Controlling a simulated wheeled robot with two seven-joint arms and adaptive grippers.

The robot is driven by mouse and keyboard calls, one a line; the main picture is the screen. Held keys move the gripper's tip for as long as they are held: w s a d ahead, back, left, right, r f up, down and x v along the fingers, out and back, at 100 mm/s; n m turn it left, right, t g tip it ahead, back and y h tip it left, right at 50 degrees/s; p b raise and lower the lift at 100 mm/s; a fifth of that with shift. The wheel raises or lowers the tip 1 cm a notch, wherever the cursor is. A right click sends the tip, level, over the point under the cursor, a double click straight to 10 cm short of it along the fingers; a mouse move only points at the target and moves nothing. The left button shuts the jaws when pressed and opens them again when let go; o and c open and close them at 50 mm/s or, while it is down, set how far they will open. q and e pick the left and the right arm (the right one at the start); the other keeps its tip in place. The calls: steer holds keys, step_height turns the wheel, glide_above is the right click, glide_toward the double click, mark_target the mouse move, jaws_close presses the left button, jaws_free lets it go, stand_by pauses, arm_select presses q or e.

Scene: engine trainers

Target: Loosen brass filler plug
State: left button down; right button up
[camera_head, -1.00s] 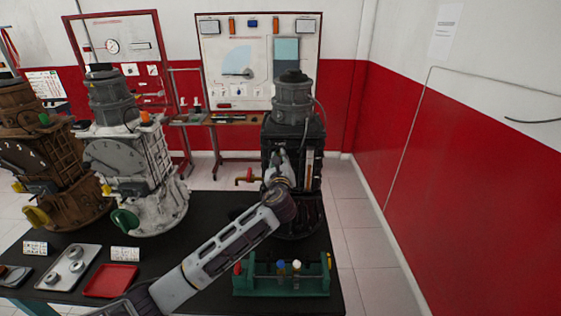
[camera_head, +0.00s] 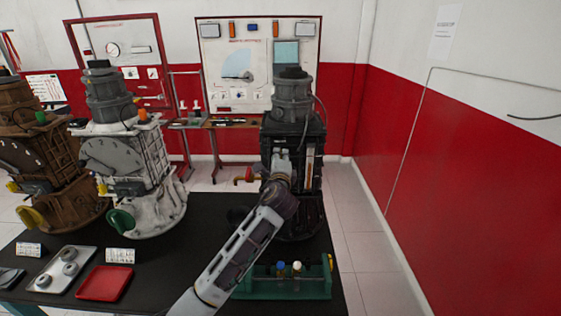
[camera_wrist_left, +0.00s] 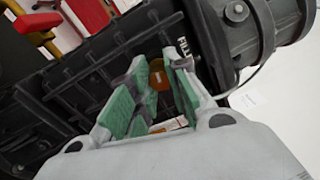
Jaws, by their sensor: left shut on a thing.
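The brass filler plug (camera_wrist_left: 157,74) is a small orange-gold disc beside "FILL" lettering in the left wrist view. It sits in the dark engine trainer (camera_head: 312,133), which stands upright at the table's far right. My left gripper (camera_wrist_left: 159,68) has green-padded fingers on either side of the plug and is shut on it. In the head view my left gripper (camera_head: 281,158) is at the front face of the dark trainer, and the plug is hidden there. My right gripper is in neither view.
A red-handled brass tap (camera_head: 245,178) sticks out left of the dark trainer. A green rack (camera_head: 300,290) with small bottles stands in front. A white trainer (camera_head: 140,165), a brown trainer (camera_head: 60,170), a red tray (camera_head: 104,283) and a grey tray (camera_head: 45,270) are to the left.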

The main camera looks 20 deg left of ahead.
arm_select(q)
steer(key=shift+a+r+n+b, duration=0.15)
steer(key=shift+n+b, duration=0.2)
steer(key=shift+n, duration=0.85)
steer(key=c, duration=1.3)
jaws_free()
steer(key=shift+s+a, duration=0.1)
steer(key=shift+d, duration=0.2)
steer(key=shift+v, duration=5.95)
steer(key=shift+a, duration=0.1)
